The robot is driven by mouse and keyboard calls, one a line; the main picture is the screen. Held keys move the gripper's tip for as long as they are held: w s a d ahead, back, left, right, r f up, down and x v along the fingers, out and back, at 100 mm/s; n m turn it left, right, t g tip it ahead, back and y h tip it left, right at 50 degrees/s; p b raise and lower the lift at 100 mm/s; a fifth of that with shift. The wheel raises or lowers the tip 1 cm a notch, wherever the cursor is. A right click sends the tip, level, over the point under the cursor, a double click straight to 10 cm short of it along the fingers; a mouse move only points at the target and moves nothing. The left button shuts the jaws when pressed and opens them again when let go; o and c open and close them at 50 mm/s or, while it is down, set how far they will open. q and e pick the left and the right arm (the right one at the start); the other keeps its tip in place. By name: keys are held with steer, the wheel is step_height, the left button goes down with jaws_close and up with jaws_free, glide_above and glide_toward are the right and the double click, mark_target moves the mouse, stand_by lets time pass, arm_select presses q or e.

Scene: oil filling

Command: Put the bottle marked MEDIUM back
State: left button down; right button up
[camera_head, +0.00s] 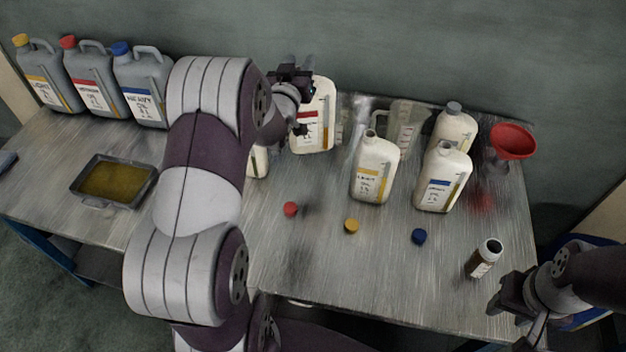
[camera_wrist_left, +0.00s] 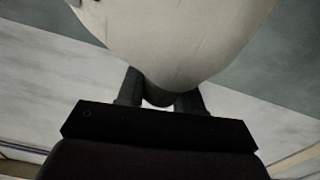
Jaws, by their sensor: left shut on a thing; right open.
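A cream-white bottle with a red label (camera_head: 326,120) is at the back of the table, left of the middle; its label's lettering is too small to read. My left gripper (camera_head: 297,84) is shut on it near its top, which the gripper partly hides. The bottle's pale body (camera_wrist_left: 180,35) fills the upper part of the left wrist view, between the fingers. It looks upright; I cannot tell whether its base touches the table. My right gripper (camera_head: 515,305) is open and empty at the lower right, near the table's front edge.
Open bottles with yellow (camera_head: 375,170) and blue (camera_head: 443,180) labels stand mid-right. Red (camera_head: 290,209), yellow (camera_head: 351,226) and blue (camera_head: 419,236) caps lie in front. A red funnel (camera_head: 513,140) and clear jug (camera_head: 405,125) are behind; a tray (camera_head: 112,182) is left.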

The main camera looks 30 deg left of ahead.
mark_target(301, 116)
arm_select(q)
step_height(301, 116, down, 5)
steer(key=b, duration=0.3)
steer(key=shift+w+r+b, duration=0.15)
steer(key=shift+r+b, duration=0.05)
steer(key=shift+b, duration=0.1)
step_height(301, 116, down, 9)
steer(key=shift+f+p, duration=0.1)
steer(key=shift+p, duration=0.4)
steer(key=shift+f, duration=0.35)
steer(key=shift+f, duration=0.15)
steer(key=c, duration=0.7)
jaws_free()
steer(key=shift+c, duration=0.2)
